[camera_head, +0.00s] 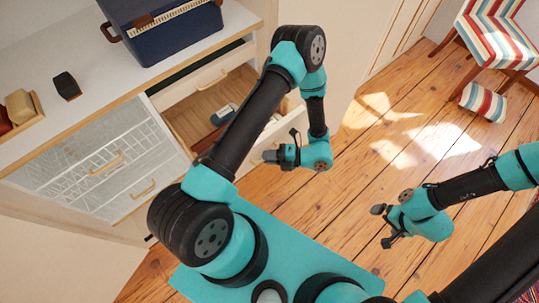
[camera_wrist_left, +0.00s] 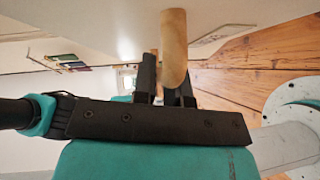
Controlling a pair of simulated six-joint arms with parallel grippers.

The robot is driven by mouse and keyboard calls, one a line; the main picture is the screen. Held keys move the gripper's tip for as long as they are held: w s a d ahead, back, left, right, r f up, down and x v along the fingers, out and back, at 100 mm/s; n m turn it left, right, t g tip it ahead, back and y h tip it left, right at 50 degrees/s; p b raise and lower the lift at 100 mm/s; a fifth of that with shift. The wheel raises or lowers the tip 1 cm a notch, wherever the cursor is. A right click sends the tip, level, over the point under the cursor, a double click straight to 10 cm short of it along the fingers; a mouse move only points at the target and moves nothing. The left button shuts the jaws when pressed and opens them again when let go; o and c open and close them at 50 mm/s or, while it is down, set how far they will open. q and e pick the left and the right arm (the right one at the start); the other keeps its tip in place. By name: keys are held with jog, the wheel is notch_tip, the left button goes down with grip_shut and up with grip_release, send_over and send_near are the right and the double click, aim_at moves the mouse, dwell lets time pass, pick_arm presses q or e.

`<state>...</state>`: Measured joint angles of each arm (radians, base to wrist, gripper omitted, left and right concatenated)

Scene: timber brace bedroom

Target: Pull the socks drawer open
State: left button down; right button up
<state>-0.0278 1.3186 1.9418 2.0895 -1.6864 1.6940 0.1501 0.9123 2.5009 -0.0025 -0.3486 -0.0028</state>
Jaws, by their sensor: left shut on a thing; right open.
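A lower drawer (camera_head: 190,122) in the white cabinet stands part-way out, with its wooden inside showing. A small blue and pale item (camera_head: 223,116) lies in it; I cannot tell whether it is socks. My left arm hides part of the drawer. My left gripper (camera_head: 270,156) is at the drawer's front. In the left wrist view its fingers are shut on a rounded wooden handle (camera_wrist_left: 173,45) in front of a pale surface. My right gripper (camera_head: 382,225) is open and empty over the floor, apart from the cabinet.
Above the open drawer is a white drawer front with a wooden handle (camera_head: 212,80). Glass-fronted wire drawers (camera_head: 95,165) are to the left. A blue box (camera_head: 170,30) and a dark block (camera_head: 66,86) stand on the cabinet top.

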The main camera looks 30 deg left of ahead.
pick_arm(q)
jog(key=c, duration=1.4)
grip_release()
jog(key=shift+c, duration=0.2)
jog(key=v, duration=1.7)
jog(key=shift+w, duration=0.1)
jog(key=x, duration=1.5)
jog(key=v, duration=1.2)
jog(key=shift+d, duration=0.25)
jog(key=shift+a, duration=0.15)
